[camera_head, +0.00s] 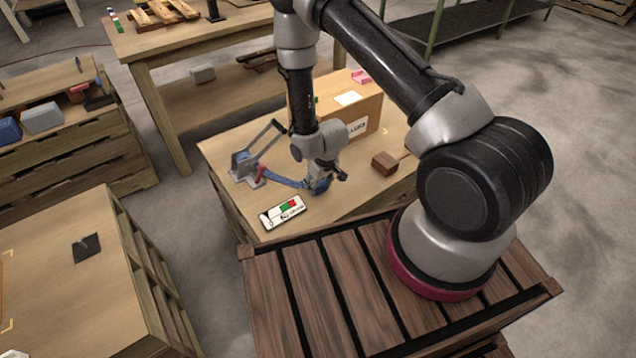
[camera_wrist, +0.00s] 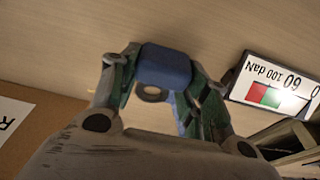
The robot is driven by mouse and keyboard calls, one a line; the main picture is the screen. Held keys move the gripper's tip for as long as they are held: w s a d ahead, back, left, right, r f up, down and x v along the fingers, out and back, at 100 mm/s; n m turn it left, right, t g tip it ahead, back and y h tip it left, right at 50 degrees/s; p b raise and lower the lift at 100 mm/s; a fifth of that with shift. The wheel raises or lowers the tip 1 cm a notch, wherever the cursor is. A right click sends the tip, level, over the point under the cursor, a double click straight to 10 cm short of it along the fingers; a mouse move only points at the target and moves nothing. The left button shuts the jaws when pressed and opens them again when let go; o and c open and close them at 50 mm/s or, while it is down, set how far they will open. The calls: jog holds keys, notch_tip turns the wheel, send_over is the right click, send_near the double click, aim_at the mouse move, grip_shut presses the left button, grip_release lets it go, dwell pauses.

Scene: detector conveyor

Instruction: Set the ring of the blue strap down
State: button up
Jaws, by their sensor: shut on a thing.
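My gripper (camera_head: 326,178) is low over the wooden table. Its two fingers are shut on a blue block-like piece at the end of the blue strap (camera_head: 288,181). In the wrist view my gripper (camera_wrist: 163,75) has this blue piece (camera_wrist: 165,66) between its fingertips. A dark ring (camera_wrist: 152,94) shows just below the blue piece, partly hidden by my gripper. The strap runs left to a grey metal device (camera_head: 244,168) with a raised lever and a red part. I cannot tell whether the ring touches the tabletop.
A gauge display (camera_head: 283,212), also in the wrist view (camera_wrist: 275,88), lies near the table's front edge. A cardboard box (camera_head: 362,112) stands behind my gripper. A brown wooden mallet-like block (camera_head: 385,163) lies to the right. Bare tabletop (camera_head: 350,198) lies between.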

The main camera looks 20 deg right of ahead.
jog(key=shift+f, duration=0.1)
jog(key=o, duration=1.1)
jog(key=s+d+r+m, duration=0.1)
jog(key=s+d+r, duration=0.15)
jog(key=r, duration=1.05)
jog(key=s+d+r+t, duration=0.1)
jog(key=d+r, duration=0.2)
jog(key=r, duration=0.9)
jog(key=s+d+r+m, duration=0.1)
jog(key=s+d+r, duration=0.1)
jog(key=r, duration=1.1)
jog(key=s+d+r, duration=0.3)
jog(key=s+r, duration=0.4)
jog(key=s, duration=0.2)
jog(key=s+d+r+m, duration=0.1)
jog(key=s+d+r, duration=0.2)
jog(key=s+r, duration=0.5)
jog(key=shift+s+d+m+t+h, duration=0.3)
jog(key=shift+s+d+t+h, duration=0.1)
jog(key=shift+s, duration=0.6)
